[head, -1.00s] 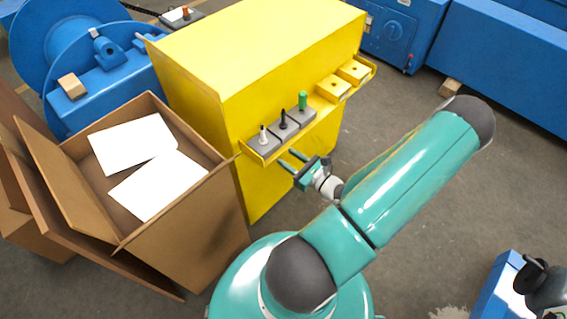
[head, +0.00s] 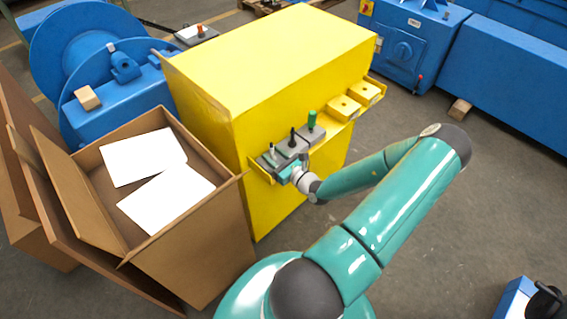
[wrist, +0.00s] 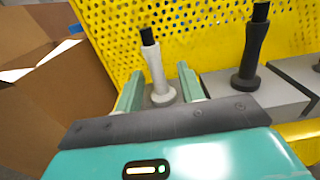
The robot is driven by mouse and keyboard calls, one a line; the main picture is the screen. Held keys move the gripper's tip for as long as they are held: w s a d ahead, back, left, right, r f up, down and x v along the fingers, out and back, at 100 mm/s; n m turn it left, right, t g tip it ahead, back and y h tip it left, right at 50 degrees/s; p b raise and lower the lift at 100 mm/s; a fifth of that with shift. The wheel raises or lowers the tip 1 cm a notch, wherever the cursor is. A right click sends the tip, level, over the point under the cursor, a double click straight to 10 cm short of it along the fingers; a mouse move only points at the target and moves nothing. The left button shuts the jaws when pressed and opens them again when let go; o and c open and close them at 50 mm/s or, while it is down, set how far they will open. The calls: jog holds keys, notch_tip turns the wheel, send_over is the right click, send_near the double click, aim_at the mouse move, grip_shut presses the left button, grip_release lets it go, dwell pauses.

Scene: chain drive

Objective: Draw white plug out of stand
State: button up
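The white plug (head: 272,152) stands upright in a grey stand block at the left end of the yellow shelf. In the wrist view the white plug (wrist: 155,70) has a black top and a wider round foot. My gripper (head: 279,166) is at this plug. In the wrist view my gripper (wrist: 159,80) is open, with one finger on each side of the plug and gaps between. The plug's foot is low between the fingers. The gripper body hides the front of its block.
A black plug (head: 292,137) and a green plug (head: 312,120) stand to the right on the shelf. The perforated yellow cabinet (wrist: 200,25) rises behind the plugs. An open cardboard box (head: 190,235) with white sheets is close on the left.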

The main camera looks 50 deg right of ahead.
jog(key=shift+w, duration=0.55)
jog(key=shift+c, duration=0.2)
grip_shut()
jog(key=shift+r, duration=0.1)
jog(key=shift+r, duration=4.45)
